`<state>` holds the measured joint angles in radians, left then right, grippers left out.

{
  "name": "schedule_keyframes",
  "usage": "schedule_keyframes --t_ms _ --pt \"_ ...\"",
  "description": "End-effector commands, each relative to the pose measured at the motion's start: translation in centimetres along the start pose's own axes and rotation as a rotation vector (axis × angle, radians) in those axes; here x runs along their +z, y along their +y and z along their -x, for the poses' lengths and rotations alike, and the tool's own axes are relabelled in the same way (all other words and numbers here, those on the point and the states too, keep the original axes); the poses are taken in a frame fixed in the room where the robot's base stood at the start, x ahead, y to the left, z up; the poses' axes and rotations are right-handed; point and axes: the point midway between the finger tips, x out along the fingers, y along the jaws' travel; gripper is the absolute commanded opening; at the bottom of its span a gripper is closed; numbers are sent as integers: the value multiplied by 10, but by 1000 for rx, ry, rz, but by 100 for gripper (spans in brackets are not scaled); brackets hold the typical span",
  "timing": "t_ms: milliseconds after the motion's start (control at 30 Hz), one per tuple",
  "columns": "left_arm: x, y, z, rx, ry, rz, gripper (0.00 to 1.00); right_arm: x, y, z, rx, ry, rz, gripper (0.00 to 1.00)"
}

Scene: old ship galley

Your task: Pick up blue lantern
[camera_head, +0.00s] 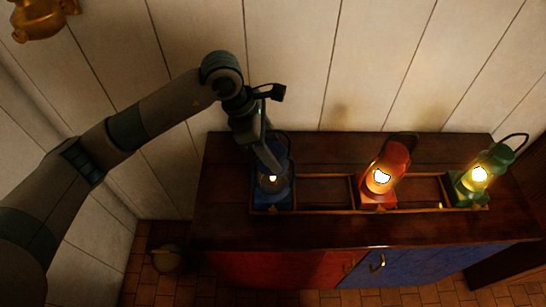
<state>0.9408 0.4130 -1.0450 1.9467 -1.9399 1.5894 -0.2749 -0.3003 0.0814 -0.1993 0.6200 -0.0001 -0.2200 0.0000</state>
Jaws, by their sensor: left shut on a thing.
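The blue lantern (275,190) stands upright, lit dimly, at the left end of a low wooden rack (325,211) on the dark wooden cabinet top. My left gripper (268,157) reaches down onto it from above and is shut on its upper part. The gripper hides much of the lantern's top; part of its dark handle shows behind. I cannot tell whether the lantern's base is clear of the rack. My right gripper is not in view.
A lit red lantern (382,178) stands in the rack's middle, and a lit green lantern (478,180) at its right end. The cabinet (230,222) has red and blue doors. A white plank wall (300,60) rises close behind. A brass object (40,18) hangs at the upper left.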

Motion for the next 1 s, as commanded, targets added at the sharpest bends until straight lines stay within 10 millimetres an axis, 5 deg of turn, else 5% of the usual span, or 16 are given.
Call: schedule_keyframes --t_ms 600,1000 --pt "17 0 36 4 -4 -4 0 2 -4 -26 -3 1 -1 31" --pt "72 -13 42 5 -5 -9 0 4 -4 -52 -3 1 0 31"
